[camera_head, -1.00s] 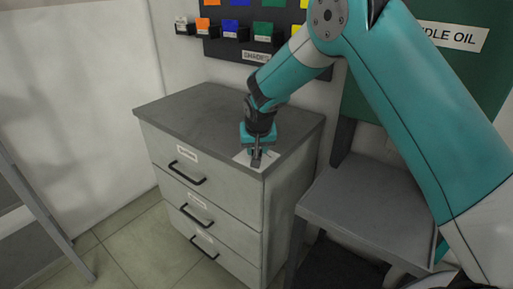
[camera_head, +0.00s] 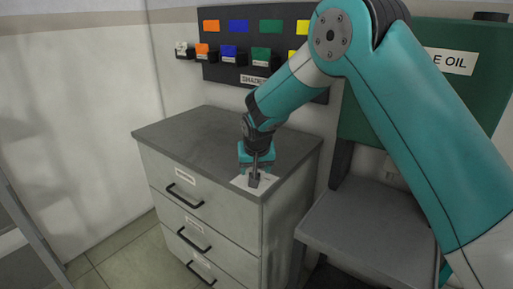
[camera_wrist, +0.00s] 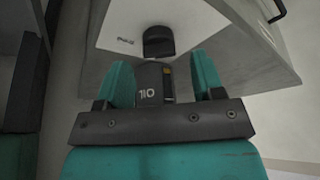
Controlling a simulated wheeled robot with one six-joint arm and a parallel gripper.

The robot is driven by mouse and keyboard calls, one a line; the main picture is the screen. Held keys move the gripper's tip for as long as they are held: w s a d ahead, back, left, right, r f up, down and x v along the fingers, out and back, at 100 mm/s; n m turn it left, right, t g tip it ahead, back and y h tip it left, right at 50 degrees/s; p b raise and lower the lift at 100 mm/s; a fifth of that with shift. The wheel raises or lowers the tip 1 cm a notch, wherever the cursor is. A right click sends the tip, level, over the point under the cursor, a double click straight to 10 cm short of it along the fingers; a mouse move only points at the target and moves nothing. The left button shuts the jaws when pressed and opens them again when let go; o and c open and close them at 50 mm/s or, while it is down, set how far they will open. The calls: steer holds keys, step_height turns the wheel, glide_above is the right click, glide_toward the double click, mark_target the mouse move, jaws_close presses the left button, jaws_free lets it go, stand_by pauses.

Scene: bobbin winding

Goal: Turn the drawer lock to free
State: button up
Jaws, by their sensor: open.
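The grey drawer cabinet (camera_head: 160,195) has several drawers with black handles and a dark grey top. A white plate (camera_head: 239,182) lies on the top near its front right corner, and also shows in the wrist view (camera_wrist: 115,35). A dark lock knob (camera_wrist: 158,40) stands on this plate; it also shows in the head view (camera_head: 254,182). Its turn position cannot be read. My gripper (camera_head: 256,166) is open above the plate. In the wrist view its two teal fingers (camera_wrist: 165,80) are spread, with the knob beyond their tips and roughly between them. A dark part marked "110" sits between the fingers.
A dark board (camera_head: 250,75) with coloured bins (camera_head: 234,59) hangs behind the cabinet. A grey bench (camera_head: 370,225) and a green panel (camera_head: 470,100) labelled with "OIL" are at the right. Floor shows left of the cabinet.

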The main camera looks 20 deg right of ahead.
steer(key=b+v, duration=0.1)
steer(key=v, duration=1.4)
steer(key=shift+s+r, duration=0.2)
steer(key=shift+r, duration=0.1)
steer(key=s+a+n+g+y, duration=0.1)
steer(key=s+n, duration=0.3)
steer(key=s, duration=1.2)
steer(key=s+a+n+g+y, duration=0.2)
steer(key=s+n+g+y, duration=0.1)
steer(key=s, duration=1.3)
steer(key=shift+a+f+n+y, duration=0.2)
steer(key=shift+n+y, duration=0.3)
steer(key=shift+n, duration=0.6)
